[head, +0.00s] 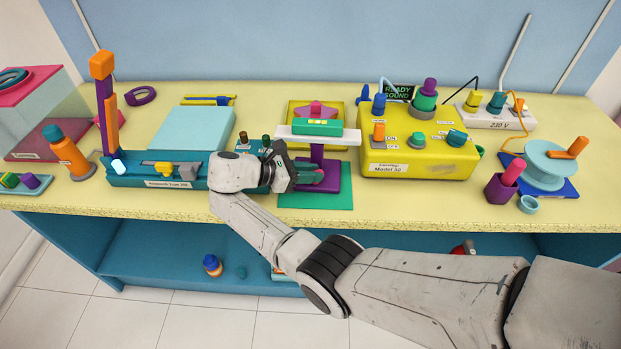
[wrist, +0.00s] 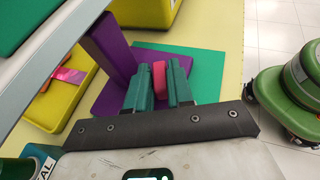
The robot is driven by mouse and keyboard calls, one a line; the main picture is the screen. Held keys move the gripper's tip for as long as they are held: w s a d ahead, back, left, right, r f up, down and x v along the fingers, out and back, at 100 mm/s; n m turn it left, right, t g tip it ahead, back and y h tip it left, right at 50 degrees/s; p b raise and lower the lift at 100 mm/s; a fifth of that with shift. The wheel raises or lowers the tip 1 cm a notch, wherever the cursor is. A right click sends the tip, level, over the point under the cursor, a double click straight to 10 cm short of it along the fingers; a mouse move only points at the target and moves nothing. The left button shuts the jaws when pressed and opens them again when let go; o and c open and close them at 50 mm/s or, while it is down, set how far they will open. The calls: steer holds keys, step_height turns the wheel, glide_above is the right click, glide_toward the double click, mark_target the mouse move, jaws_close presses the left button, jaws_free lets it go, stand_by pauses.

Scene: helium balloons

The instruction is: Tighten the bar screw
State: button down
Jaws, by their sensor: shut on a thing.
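My gripper (wrist: 159,85) has two teal fingers shut on a small pink-red knob, which I take for the bar screw (wrist: 159,76). The knob sits beside a purple stand (wrist: 109,45) that rises from a purple base on a teal mat (wrist: 205,60). In the head view my gripper (head: 312,174) reaches in low at the purple stand (head: 333,176), below a pale crossbar (head: 344,138). The knob is hidden there by my gripper. A green block (head: 309,127) sits at the crossbar.
A yellow console (head: 418,160) stands to the right of the stand. A teal machine (head: 150,182) with an orange-topped column is to the left. A yellow tray (wrist: 60,95) lies behind the stand. The bench's front edge (head: 420,224) runs beneath my arm.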

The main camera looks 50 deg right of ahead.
steer(key=shift+w+m+g+y+b, duration=0.15)
steer(key=shift+m+g+y+b, duration=0.3)
steer(key=shift+m+g, duration=0.55)
steer(key=shift+d, duration=0.1)
steer(key=c, duration=1.1)
jaws_free()
steer(key=shift+y, duration=0.25)
steer(key=b+v, duration=0.1)
steer(key=v, duration=0.7)
steer(key=shift+w+a, duration=0.25)
steer(key=shift+a, duration=0.1)
steer(key=shift+b+v, duration=0.45)
steer(key=shift+v, duration=0.55)
steer(key=shift+o, duration=0.2)
steer(key=shift+s+r, duration=0.1)
steer(key=shift+r, duration=0.05)
